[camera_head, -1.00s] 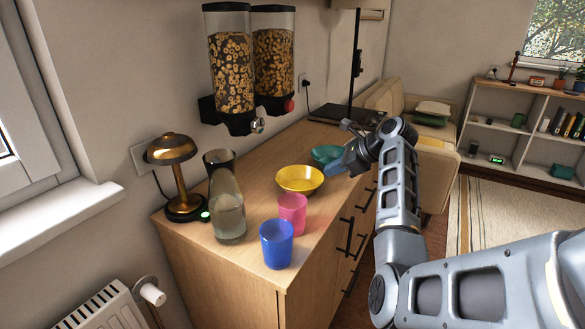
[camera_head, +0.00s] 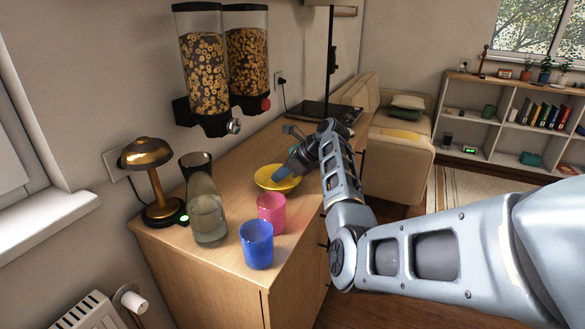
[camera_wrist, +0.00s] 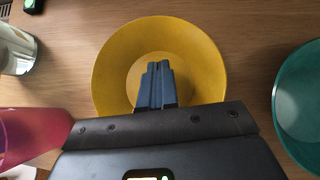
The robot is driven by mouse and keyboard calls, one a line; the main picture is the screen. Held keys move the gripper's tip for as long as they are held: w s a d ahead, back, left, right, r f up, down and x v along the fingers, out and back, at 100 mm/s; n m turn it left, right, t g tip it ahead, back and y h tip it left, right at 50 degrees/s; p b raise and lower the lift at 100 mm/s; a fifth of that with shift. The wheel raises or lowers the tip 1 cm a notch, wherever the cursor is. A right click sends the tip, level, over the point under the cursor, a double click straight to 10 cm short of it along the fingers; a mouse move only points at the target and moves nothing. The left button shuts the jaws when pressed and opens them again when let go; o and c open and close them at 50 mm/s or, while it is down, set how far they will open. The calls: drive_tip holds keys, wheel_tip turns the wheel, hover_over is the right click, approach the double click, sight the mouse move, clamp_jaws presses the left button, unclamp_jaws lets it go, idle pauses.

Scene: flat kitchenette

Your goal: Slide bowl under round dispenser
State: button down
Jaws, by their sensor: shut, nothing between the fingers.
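The yellow bowl (camera_head: 268,180) stands on the wooden counter, partly covered by my gripper; it also shows in the wrist view (camera_wrist: 112,70). My gripper (camera_head: 281,174) is shut and empty, its blue fingertips over the bowl's right part in the head view. In the wrist view my gripper (camera_wrist: 157,82) points over the bowl's middle; contact cannot be told. Two cereal dispensers hang on the wall behind: the left dispenser (camera_head: 207,75) has a silver knob, the right dispenser (camera_head: 248,60) a red knob. Both hold ring-shaped cereal. The bowl is in front of and right of them.
A pink cup (camera_head: 271,213) and a blue cup (camera_head: 257,246) stand near the front edge. A glass carafe (camera_head: 207,215) and a brass lamp (camera_head: 150,175) are at left. A teal bowl (camera_wrist: 300,100) is right of the yellow bowl. Counter below the dispensers is clear.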

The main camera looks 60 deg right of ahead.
sight(263, 178)
drive_tip(key=shift+w+a+r, duration=0.1)
drive_tip(key=shift+w+a, duration=0.1)
drive_tip(key=shift+w, duration=0.55)
drive_tip(key=shift+w+a+r, duration=0.1)
drive_tip(key=shift+w+a, duration=0.05)
drive_tip(key=shift+w, duration=0.55)
drive_tip(key=w, duration=0.2)
drive_tip(key=w+a, duration=0.1)
drive_tip(key=w, duration=0.4)
drive_tip(key=shift+w+a, duration=0.4)
